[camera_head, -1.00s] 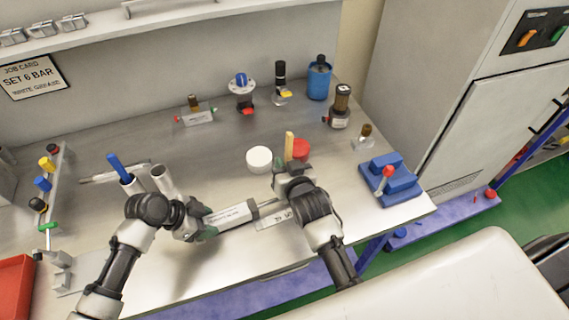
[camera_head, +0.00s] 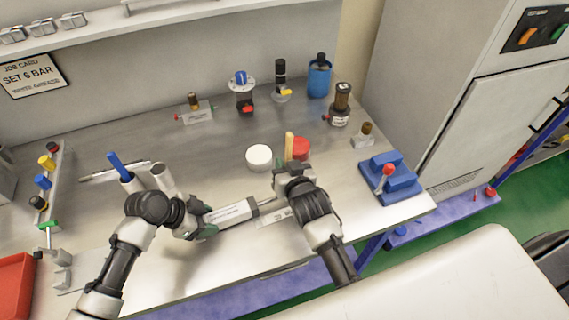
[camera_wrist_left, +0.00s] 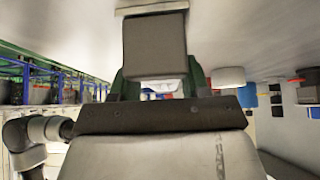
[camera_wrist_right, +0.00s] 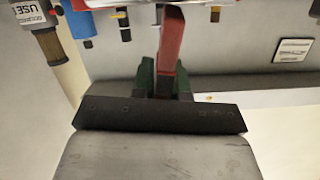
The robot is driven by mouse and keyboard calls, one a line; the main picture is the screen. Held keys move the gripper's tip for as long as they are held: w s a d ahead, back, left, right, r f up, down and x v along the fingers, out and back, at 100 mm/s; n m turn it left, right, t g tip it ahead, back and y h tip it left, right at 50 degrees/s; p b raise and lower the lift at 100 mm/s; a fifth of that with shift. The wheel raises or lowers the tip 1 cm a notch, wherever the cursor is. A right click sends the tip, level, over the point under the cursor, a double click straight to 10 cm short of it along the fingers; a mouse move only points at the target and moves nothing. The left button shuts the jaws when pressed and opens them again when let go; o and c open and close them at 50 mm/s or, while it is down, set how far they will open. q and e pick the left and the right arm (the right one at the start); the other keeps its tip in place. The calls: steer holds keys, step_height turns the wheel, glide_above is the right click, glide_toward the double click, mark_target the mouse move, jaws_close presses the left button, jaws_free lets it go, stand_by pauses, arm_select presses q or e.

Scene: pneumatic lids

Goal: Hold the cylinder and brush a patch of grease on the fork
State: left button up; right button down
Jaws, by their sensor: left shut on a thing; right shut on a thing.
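The cylinder (camera_head: 232,213) is a pale, labelled body with a dark end cap, lying roughly level over the front of the bench. My left gripper (camera_head: 200,223) is shut on its left part. In the left wrist view a dark grey block of it (camera_wrist_left: 155,45) shows ahead of the fingers. A thin rod (camera_head: 266,203) runs from the cap toward my right gripper. The fork is hidden or too small to tell. The bristles are hidden.
A white round tub (camera_head: 259,157) and a red round thing (camera_head: 302,149) stand just behind my right gripper. A blue vise-like block (camera_head: 391,178) stands at the right. Several fittings line the back.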

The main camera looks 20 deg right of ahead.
steer(key=shift+s, duration=0.1)
steer(key=shift+s, duration=0.45)
steer(key=shift+w, duration=0.2)
steer(key=shift+w, duration=0.4)
steer(key=shift+w, duration=0.1)
steer(key=shift+w, duration=0.35)
steer(key=shift+s, duration=0.1)
steer(key=shift+s+f, duration=0.2)
steer(key=shift+s, duration=0.25)
